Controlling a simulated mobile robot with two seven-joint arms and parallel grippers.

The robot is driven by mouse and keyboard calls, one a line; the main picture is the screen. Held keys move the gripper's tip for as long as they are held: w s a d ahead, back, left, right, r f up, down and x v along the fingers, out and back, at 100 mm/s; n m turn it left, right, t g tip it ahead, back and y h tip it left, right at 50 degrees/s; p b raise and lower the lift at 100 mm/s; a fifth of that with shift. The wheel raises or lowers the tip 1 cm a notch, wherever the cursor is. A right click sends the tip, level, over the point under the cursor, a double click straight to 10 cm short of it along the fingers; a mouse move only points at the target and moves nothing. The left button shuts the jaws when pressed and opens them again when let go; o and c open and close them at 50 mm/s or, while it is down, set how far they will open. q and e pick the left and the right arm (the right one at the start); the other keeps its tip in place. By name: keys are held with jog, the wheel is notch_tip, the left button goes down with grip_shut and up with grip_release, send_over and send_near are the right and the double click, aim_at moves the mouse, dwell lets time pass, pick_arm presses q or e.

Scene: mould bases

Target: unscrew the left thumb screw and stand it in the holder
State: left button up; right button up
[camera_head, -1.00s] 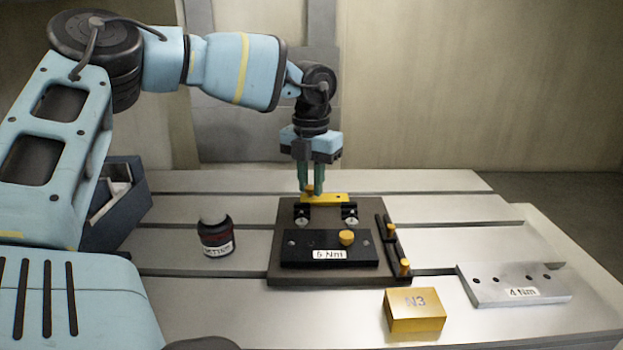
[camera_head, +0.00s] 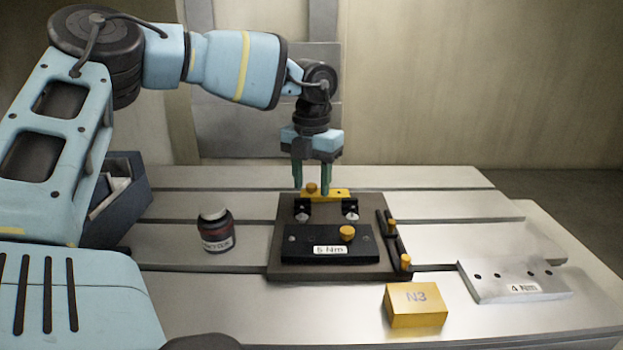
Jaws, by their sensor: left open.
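A yellow thumb screw (camera_head: 312,188) stands at the left end of a yellow bar (camera_head: 338,194) at the back of a dark base plate (camera_head: 286,222). My left gripper (camera_head: 311,190) points down over it, open, with one finger on each side of the screw head and visible gaps. A black block (camera_head: 325,245) labelled "5 Nm" sits on the plate's front, with another yellow screw (camera_head: 347,233) at its right and a small hole-like spot at its left. I cannot tell for certain which part is the holder. My right gripper is not in view.
Two yellow-headed pieces (camera_head: 390,224) stand by a black rail at the plate's right edge. A jar (camera_head: 216,232) and a dark bin (camera_head: 128,215) stand left.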

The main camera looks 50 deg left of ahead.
pick_arm(q)
notch_tip(320, 180, up, 7)
jog(key=shift+f, duration=0.15)
jog(key=shift+r, duration=0.6)
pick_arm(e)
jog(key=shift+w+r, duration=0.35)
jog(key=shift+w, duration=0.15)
pick_arm(q)
jog(key=shift+f, duration=0.1)
